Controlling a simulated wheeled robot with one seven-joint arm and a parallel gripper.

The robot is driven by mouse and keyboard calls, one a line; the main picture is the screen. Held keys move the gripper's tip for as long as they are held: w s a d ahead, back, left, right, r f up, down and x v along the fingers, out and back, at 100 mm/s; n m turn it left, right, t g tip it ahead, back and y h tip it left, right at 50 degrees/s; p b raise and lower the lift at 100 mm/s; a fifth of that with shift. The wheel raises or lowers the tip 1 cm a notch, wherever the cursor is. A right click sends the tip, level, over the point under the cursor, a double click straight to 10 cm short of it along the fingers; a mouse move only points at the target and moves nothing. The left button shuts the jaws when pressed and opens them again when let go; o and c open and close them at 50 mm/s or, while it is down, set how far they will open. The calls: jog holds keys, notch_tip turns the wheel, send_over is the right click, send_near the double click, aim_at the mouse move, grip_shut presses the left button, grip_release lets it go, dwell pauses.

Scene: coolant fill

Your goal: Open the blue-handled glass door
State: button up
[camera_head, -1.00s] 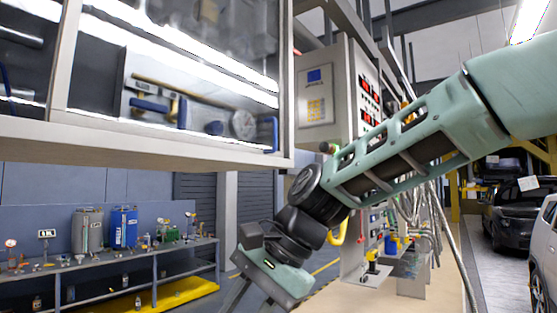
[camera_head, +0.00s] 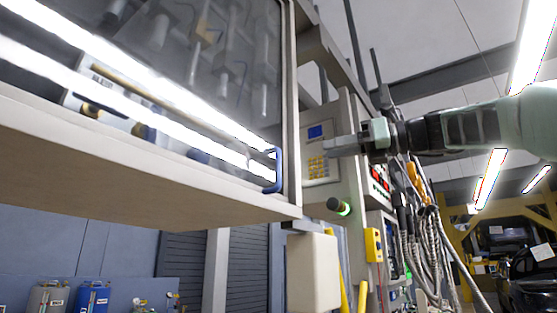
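The glass door (camera_head: 225,85) fills the upper left, on the front of a pale cabinet. It shows bright streaks of reflected light, and tools hang or lie behind it. Its blue handle (camera_head: 277,172) is a small upright bar at the door's lower right corner. The door looks closed. My gripper (camera_head: 335,146) is to the right of the handle and a little higher, its fingers pointing left, apart from the handle in the picture. The fingers are seen edge-on, so their gap cannot be told. Nothing is visibly held.
A grey control box with a keypad (camera_head: 317,168) stands behind my gripper. The cabinet's lower edge (camera_head: 140,165) juts out below the door. A yellow box (camera_head: 373,244) and hanging hoses (camera_head: 415,220) are at the right. The room between handle and gripper looks clear.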

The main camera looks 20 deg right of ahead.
jog(key=p, duration=0.5)
send_over(278, 182)
jog(key=d, duration=0.1)
jog(key=shift+w+a, duration=0.35)
grip_shut()
